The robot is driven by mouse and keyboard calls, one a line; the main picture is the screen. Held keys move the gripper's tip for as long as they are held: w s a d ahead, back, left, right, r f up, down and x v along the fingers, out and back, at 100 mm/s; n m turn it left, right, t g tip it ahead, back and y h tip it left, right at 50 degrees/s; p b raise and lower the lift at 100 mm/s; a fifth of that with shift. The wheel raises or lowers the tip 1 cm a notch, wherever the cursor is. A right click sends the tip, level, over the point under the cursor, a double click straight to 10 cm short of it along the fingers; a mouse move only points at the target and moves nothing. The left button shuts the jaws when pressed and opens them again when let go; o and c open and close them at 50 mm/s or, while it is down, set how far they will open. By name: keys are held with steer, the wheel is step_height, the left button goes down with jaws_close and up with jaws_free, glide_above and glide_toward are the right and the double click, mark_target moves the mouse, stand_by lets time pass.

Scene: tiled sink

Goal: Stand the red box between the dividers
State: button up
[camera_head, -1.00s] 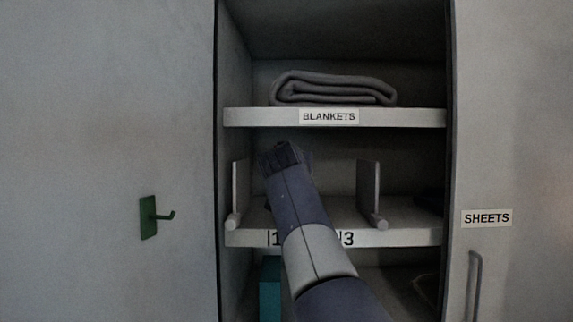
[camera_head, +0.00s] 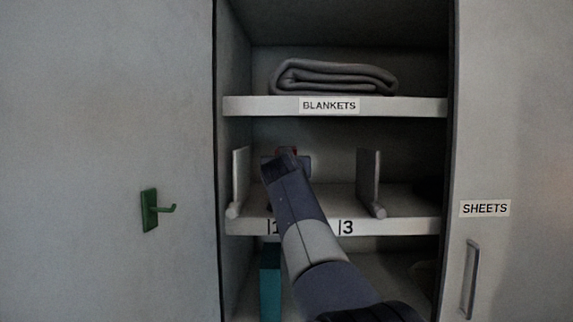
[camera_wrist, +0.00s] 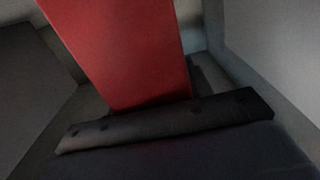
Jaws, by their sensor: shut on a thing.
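The red box (camera_wrist: 130,50) fills the upper middle of the wrist view, tilted in the picture, with its near end at the dark gripper bar. My gripper (camera_head: 286,160) is shut on it. In the head view my gripper and arm hide nearly all of the box; only a small reddish patch shows at the gripper's top. The left divider (camera_head: 240,178) and right divider (camera_head: 369,182) stand upright on the middle shelf (camera_head: 400,226). My gripper is between them in the picture, closer to the left one. Whether the box touches the shelf cannot be seen.
The upper shelf board (camera_head: 420,107), labelled BLANKETS, is above my gripper and carries a folded grey blanket (camera_head: 333,77). A teal object (camera_head: 270,282) is below the middle shelf. A green hook (camera_head: 150,210) is on the left panel. Space shows before the right divider.

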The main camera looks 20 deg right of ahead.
steer(key=shift+f, duration=0.1)
steer(key=o, duration=1.2)
steer(key=shift+b+v, duration=2.75)
steer(key=shift+v, duration=3.3)
